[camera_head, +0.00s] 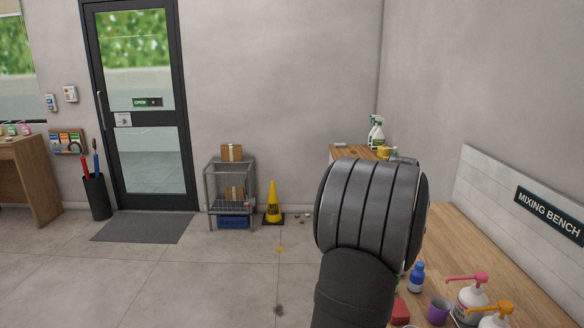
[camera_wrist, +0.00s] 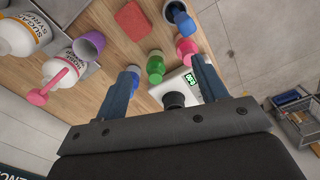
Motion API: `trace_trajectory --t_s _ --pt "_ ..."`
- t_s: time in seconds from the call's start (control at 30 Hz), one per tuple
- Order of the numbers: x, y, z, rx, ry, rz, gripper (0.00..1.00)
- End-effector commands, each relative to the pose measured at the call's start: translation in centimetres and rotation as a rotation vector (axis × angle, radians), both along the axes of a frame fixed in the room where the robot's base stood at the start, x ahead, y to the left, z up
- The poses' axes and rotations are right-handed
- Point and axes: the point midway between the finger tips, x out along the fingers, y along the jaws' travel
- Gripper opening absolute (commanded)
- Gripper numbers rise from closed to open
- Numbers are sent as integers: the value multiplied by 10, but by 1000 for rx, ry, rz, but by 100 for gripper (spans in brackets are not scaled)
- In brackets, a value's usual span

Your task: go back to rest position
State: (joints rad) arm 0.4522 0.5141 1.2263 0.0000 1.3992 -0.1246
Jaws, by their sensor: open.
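My gripper (camera_wrist: 165,68) shows in the wrist view with its two dark blue fingers spread apart, open and with nothing clearly held between them. It is above the wooden mixing bench (camera_head: 452,236). Beyond and between the fingers are a green bottle (camera_wrist: 155,66) and a white scale (camera_wrist: 158,92) with a lit green display. A round black object (camera_wrist: 173,100) shows in front of the scale; I cannot tell what it is. In the head view my arm hides the gripper and part of the bench.
The bench holds a purple cup (camera_head: 438,311), a blue bottle (camera_head: 416,277), a pink-pump bottle (camera_head: 470,299) and an orange-pump bottle (camera_head: 493,318). The wrist view adds a red square (camera_wrist: 132,20) and a pink bottle (camera_wrist: 186,49). A wire cart (camera_head: 231,193) and yellow cone (camera_head: 273,204) stand beyond open floor.

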Motion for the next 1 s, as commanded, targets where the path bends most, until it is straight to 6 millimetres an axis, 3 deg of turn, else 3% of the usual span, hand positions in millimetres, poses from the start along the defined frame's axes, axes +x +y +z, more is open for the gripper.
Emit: trace_trajectory --t_s 0.33,1.0 --pt "33 64 7 1 2 -148 66" --pt "43 127 -112 2 5 17 66"
